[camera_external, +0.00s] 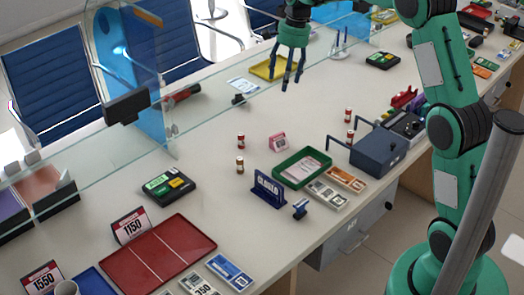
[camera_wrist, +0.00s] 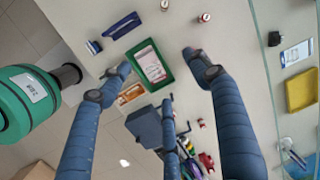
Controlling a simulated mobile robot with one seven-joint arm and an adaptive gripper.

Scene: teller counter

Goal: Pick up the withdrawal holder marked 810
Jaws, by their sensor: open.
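I cannot read 810 on anything with certainty. Two flat card holders lie side by side on the counter in the external view: a grey-white one (camera_external: 325,193) with dark print and an orange-and-white one (camera_external: 345,179). The orange one also shows in the wrist view (camera_wrist: 131,93), partly behind a finger. Both lie beside a green tray (camera_external: 280,178) holding a white slip. My gripper (camera_external: 287,76) is open and empty, high above the counter near the glass screen. In the wrist view its fingers (camera_wrist: 160,68) are spread wide, with the green tray (camera_wrist: 137,54) below and between them.
Red-and-white bottles stand nearby. The glass screen runs along the counter.

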